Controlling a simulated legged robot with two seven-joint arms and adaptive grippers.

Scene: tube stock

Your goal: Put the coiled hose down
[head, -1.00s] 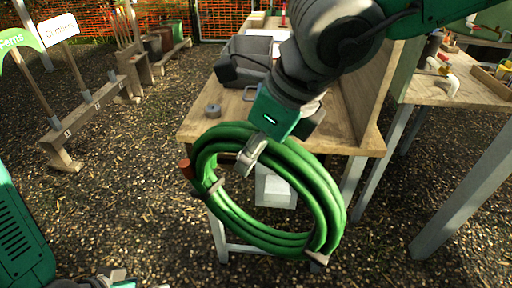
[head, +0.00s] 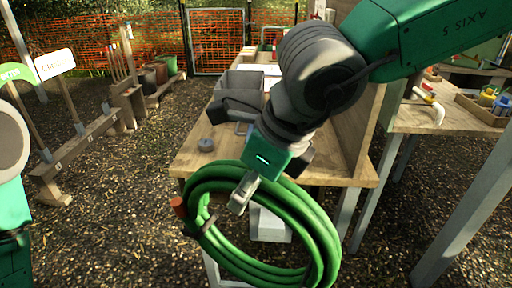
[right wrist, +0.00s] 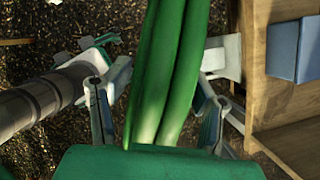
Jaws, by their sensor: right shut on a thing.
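The coiled green hose (head: 308,214) hangs in front of the near end of the wooden bench, its lower part below the bench top and cut off by the picture edge. It has a reddish-brown end (head: 179,207) and dark ties. My right gripper (head: 241,196) is shut on the hose at the top of the coil. In the right wrist view the hose strands (right wrist: 168,75) run between my right gripper's fingers (right wrist: 158,110). What seems to be my left gripper (right wrist: 92,52) shows beside the hose in that view; its jaws are unclear. The head view shows only my left arm.
A white block (head: 270,225) is behind the hose. A second bench (head: 420,120) stands right, a tool rack (head: 90,135) left. Gravel between is clear.

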